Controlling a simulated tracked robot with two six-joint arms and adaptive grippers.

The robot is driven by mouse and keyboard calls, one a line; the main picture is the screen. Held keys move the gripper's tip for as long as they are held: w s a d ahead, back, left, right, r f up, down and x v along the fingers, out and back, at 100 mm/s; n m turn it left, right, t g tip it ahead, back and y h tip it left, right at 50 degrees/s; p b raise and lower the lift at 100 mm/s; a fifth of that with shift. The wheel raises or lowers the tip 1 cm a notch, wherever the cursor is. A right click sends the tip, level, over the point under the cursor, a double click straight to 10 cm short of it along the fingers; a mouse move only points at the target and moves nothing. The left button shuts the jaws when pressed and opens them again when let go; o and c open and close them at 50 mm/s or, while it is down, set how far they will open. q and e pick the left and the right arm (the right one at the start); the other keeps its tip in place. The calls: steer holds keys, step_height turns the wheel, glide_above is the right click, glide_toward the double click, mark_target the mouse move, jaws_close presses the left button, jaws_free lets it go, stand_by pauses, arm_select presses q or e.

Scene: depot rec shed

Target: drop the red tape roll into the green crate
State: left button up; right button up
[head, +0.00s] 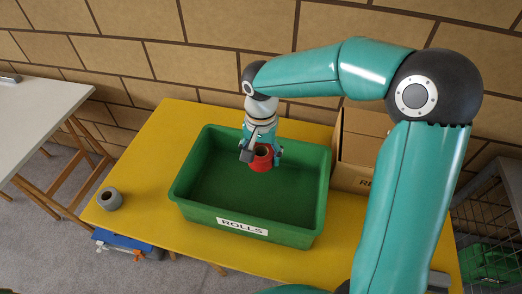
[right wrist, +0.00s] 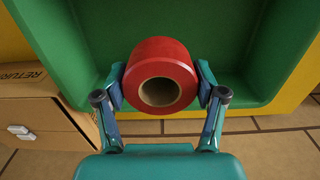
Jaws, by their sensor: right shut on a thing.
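The red tape roll (head: 262,158) is between the fingers of my right gripper (head: 262,152) in the head view. In the right wrist view the red tape roll (right wrist: 160,76) sits with its hole facing the camera, and the right gripper (right wrist: 160,85) is shut on its two sides. The green crate (head: 243,226), labelled ROLLS, stands on the yellow table. The roll is over the crate's opening, toward its far side; its exact height above the floor is hard to tell. The green crate (right wrist: 100,15) also shows behind the roll in the wrist view. My left gripper is not in view.
A grey roll (head: 109,198) stands on the yellow table (head: 150,160) at the left. A cardboard box (head: 352,178) stands right of the crate, close to it. A brick wall is behind. A white table (head: 40,105) is at the far left.

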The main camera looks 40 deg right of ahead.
steer(key=shift+f, duration=0.25)
steer(key=o, duration=1.3)
steer(key=shift+c, duration=0.2)
steer(key=shift+r, duration=0.1)
step_height(320, 180, up, 12)
